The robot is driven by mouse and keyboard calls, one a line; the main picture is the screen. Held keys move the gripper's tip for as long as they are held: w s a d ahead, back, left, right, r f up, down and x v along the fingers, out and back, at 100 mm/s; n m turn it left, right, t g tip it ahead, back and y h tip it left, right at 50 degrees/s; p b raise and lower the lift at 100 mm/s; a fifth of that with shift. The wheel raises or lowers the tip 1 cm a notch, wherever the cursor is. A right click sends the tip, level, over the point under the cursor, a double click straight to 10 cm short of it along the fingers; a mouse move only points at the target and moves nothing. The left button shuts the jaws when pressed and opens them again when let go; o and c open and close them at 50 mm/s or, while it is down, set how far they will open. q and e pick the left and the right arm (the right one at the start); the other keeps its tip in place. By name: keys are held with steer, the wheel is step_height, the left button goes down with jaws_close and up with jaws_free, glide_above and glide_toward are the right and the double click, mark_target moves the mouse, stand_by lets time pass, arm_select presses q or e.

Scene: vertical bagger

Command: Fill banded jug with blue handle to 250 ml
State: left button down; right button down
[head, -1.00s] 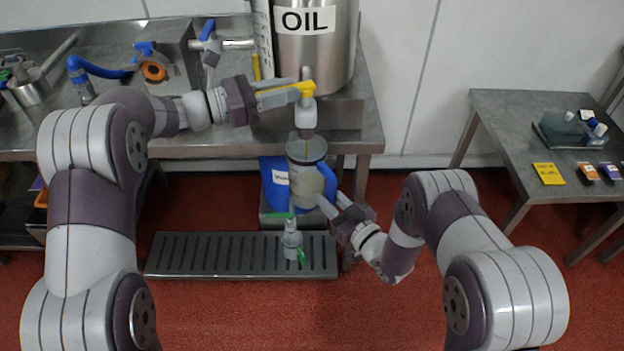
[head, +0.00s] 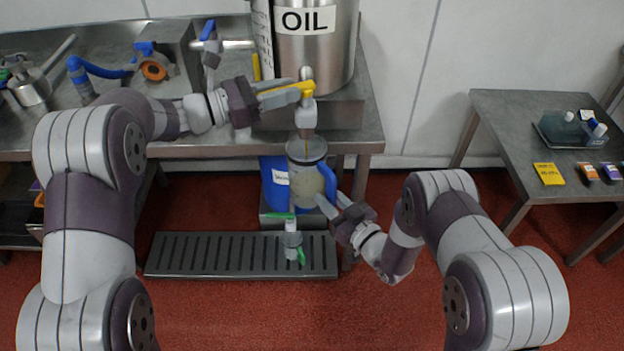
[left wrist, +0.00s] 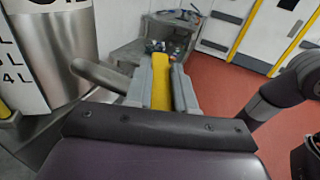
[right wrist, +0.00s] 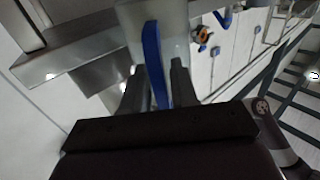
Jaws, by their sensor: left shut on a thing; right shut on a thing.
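The banded jug (head: 306,180) with a blue handle is upright below the outlet of the steel tank's tap, with pale contents inside. My right gripper (head: 330,202) is shut on its blue handle, which also shows in the right wrist view (right wrist: 154,62). My left gripper (head: 282,94) is shut on the yellow tap lever (head: 302,90); the lever also shows between its fingers in the left wrist view (left wrist: 160,82). A thin yellowish stream shows at the jug's mouth. The level against the jug's marks is too small to read.
The tank labelled OIL (head: 316,50) stands on the steel bench. A blue container (head: 274,180) is behind the jug. A slotted drain grate (head: 210,255) lies below, with a small green-handled valve (head: 291,235). A side table (head: 520,125) at right holds a tray and labels.

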arm_select(q)
steer(key=shift+r, duration=0.1)
steer(key=m+g, duration=0.1)
steer(key=w+m+g+h, duration=0.1)
steer(key=g, duration=0.1)
steer(key=shift+a+m+g, duration=0.2)
steer(key=shift+m+g, duration=0.1)
steer(key=m+g, duration=0.1)
steer(key=g, duration=0.1)
steer(key=w+m+g, duration=0.1)
steer(key=shift+g, duration=0.4)
arm_select(e)
steer(key=shift+r, duration=0.1)
arm_select(q)
steer(key=c, duration=0.8)
jaws_free()
steer(key=shift+c, duration=0.2)
steer(key=shift+o, duration=0.3)
steer(key=shift+w+a, duration=0.1)
steer(key=shift+a, duration=2.35)
steer(key=shift+a, duration=0.1)
